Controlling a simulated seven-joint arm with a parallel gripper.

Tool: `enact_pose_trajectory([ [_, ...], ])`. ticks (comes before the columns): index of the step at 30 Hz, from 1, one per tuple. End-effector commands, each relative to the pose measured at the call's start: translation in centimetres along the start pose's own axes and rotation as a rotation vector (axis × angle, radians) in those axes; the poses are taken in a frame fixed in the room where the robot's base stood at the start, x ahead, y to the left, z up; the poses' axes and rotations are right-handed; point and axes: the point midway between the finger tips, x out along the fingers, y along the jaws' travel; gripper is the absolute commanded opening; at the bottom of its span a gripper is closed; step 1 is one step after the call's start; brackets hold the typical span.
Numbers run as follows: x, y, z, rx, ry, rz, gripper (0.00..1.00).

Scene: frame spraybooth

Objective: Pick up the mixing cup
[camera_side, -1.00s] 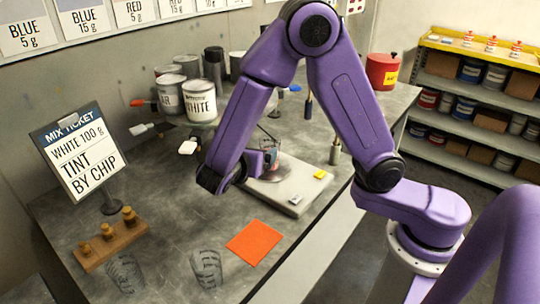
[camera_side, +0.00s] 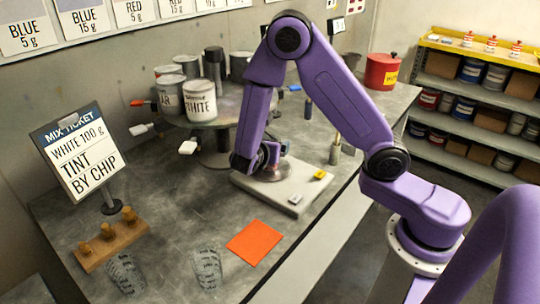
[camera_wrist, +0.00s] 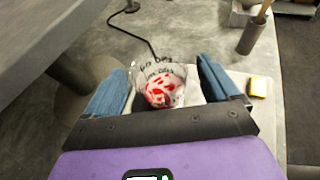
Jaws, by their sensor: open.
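The mixing cup (camera_wrist: 160,85) is clear, with dark print on its wall and red in it. In the wrist view it stands between the two blue fingers of my gripper (camera_wrist: 162,68), which are open with a gap on each side of it. In the side view my gripper (camera_side: 270,157) is low over the pale scale (camera_side: 295,198), and the arm and fingers hide most of the cup there.
Two other clear printed cups (camera_side: 207,269) (camera_side: 125,272) stand at the table's front. An orange card (camera_side: 255,243) lies near the scale. A yellow block (camera_side: 320,174) sits on the scale's right. Paint cans (camera_side: 200,100) stand on a raised turntable behind. A black cable (camera_wrist: 140,35) runs from the scale.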

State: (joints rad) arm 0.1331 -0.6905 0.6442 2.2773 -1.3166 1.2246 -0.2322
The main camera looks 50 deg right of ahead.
Motion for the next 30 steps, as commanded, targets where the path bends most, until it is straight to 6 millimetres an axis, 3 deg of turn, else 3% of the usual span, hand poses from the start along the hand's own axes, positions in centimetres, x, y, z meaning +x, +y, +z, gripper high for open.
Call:
enact_pose_trajectory([
  [4,1.24,0.0,0.0,0.001,0.0,-0.001,0.89],
  [11,1.35,0.03,0.01,0.002,0.0,0.001,0.89],
  [12,1.34,0.03,0.01,0.002,0.0,0.001,0.82],
  [17,1.33,0.03,0.01,0.002,0.0,0.001,0.3],
  [30,1.24,0.04,0.19,0.002,0.0,0.001,0.28],
])
